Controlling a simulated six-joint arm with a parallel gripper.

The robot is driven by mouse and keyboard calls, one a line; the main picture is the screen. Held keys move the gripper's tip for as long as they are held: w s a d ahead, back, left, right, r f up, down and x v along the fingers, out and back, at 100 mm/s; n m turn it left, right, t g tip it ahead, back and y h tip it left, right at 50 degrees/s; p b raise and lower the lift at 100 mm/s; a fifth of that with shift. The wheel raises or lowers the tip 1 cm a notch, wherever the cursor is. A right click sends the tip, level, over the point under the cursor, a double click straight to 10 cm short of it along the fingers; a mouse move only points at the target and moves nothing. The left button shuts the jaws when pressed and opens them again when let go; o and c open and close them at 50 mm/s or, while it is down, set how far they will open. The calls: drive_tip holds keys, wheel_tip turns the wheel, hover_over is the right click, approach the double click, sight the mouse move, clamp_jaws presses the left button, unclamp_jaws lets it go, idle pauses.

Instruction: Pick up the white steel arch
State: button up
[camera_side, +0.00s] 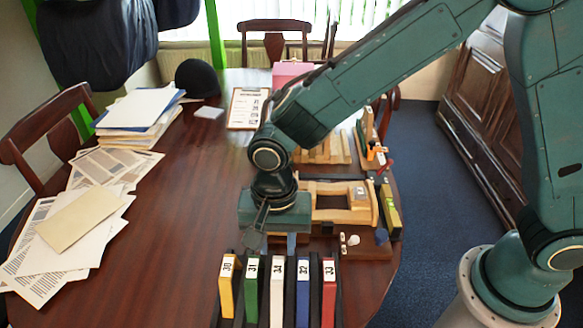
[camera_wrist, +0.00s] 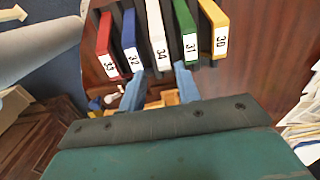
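The white steel arch (camera_side: 277,290), labelled 34, stands upright in the middle of a row of coloured arches in a dark rack. It also shows at the top of the wrist view (camera_wrist: 156,30). My gripper (camera_side: 273,246) is at the far side of the row, close to the white arch's labelled end. In the wrist view my two blue fingers (camera_wrist: 158,76) are spread apart with nothing held between them. The white arch's end lies just beyond the gap between the fingertips. I cannot tell the fingers' exact height above it.
Yellow (camera_side: 227,287) and green (camera_side: 251,290) arches stand left of the white one; blue (camera_side: 303,292) and red (camera_side: 328,293) stand right, closely spaced. Wooden fixtures (camera_side: 340,213) stand behind. Papers (camera_side: 75,225) cover the table's left side. Bare tabletop (camera_side: 180,210) lies between.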

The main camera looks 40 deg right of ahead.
sight(278, 272)
drive_tip(key=shift+f, duration=2.5)
drive_tip(key=shift+a+f, duration=0.1)
drive_tip(key=shift+f, duration=2.5)
clamp_jaws()
